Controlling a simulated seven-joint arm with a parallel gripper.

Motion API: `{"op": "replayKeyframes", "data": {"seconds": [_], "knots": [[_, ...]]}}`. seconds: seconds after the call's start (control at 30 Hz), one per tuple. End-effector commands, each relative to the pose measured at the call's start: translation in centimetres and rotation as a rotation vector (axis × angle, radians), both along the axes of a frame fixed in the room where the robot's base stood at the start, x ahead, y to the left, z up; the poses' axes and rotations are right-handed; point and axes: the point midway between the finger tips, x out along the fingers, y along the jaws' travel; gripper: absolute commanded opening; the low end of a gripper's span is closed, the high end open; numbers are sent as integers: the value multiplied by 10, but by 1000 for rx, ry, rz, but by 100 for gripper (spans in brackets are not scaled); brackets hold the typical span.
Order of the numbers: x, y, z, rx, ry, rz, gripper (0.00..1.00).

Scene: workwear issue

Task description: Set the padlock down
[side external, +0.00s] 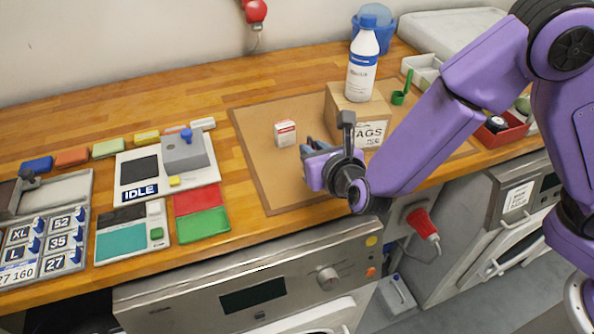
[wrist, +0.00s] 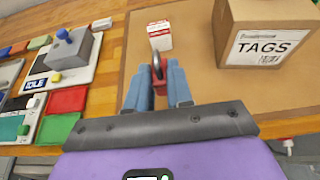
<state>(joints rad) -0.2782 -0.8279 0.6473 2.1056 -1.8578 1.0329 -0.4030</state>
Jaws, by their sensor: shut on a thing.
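My gripper (side external: 309,147) is low over the brown mat (side external: 264,166), left of the TAGS box. In the wrist view its two blue fingers (wrist: 158,82) are closed on a padlock (wrist: 159,87) with a red body and a dark metal shackle pointing away from the wrist. In the side view the padlock is hidden by my gripper and cannot be made out. I cannot tell whether it touches the mat.
A small white and red box (side external: 285,133) stands just beyond my fingers. A cardboard TAGS box (side external: 358,112) with a white bottle (side external: 362,68) on it stands behind. Red (side external: 196,199) and green (side external: 203,225) trays lie left. The mat's front left is clear.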

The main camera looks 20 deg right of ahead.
Motion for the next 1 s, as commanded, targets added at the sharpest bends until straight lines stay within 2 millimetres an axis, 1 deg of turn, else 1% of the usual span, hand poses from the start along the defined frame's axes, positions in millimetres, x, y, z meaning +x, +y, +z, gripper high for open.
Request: {"op": "replayKeyframes", "data": {"seconds": [0.03,0.1,0.3,0.47,0.53,0.73,0.83,1.0], "knots": [[5,3,-9,-3,1,-2,0],[12,8,-19,-3,1,-1,0],[25,18,-38,0,-1,-1,0],[29,21,-44,1,-1,0,0],[33,23,-49,0,-1,-1,0],[33,23,-73,-2,0,0,0],[33,23,-78,1,-2,0,0],[33,23,-79,2,-2,-1,0]]}}
